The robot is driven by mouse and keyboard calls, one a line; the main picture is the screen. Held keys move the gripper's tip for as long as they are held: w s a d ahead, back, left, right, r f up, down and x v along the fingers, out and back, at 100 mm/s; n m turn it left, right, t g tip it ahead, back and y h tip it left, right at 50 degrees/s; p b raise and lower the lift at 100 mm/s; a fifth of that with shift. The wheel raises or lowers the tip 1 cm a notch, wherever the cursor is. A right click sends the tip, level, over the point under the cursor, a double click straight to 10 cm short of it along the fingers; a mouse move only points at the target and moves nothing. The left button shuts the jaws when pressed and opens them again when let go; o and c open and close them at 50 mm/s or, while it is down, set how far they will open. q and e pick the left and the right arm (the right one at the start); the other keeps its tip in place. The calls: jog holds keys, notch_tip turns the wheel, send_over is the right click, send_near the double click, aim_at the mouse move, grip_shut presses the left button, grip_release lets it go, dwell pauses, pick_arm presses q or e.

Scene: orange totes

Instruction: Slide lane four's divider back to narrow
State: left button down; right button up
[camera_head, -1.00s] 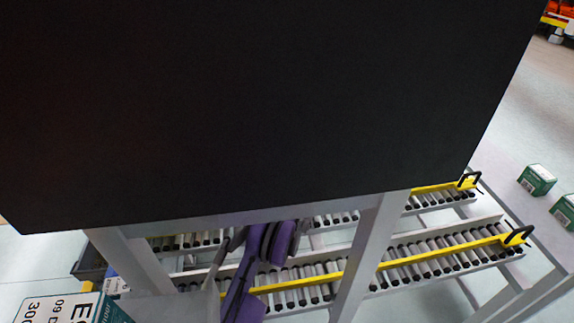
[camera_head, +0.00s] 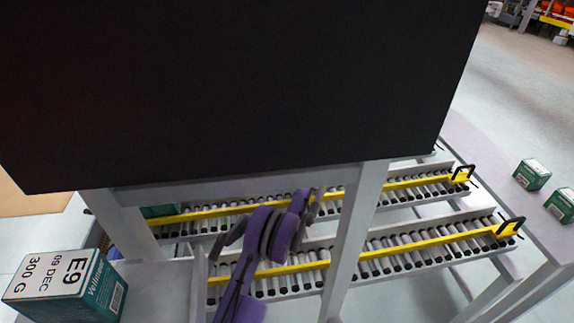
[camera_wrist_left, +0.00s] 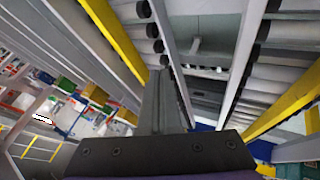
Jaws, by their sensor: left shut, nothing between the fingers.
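Two yellow lane dividers, the far one (camera_head: 405,184) and the near one (camera_head: 425,241), run along roller lanes in the head view. Each has a black handle at its right end, the far handle (camera_head: 463,173) and the near handle (camera_head: 511,226). I cannot tell which lane is lane four. My purple left arm reaches up among the lanes; its fingertips are not clear there. In the left wrist view my left gripper (camera_wrist_left: 160,80) is shut and empty, between roller lanes with a yellow divider on the left (camera_wrist_left: 115,40) and another on the right (camera_wrist_left: 285,105). My right gripper is out of view.
A large black panel (camera_head: 240,90) hides much of the head view. Grey posts (camera_head: 358,235) stand in front of the lanes. A green and white box (camera_head: 70,285) sits at lower left. Two green boxes (camera_head: 532,174) rest on a grey surface at right.

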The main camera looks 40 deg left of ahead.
pick_arm(q)
jog(key=v, duration=0.5)
jog(key=shift+r, duration=0.2)
dwell(0.3)
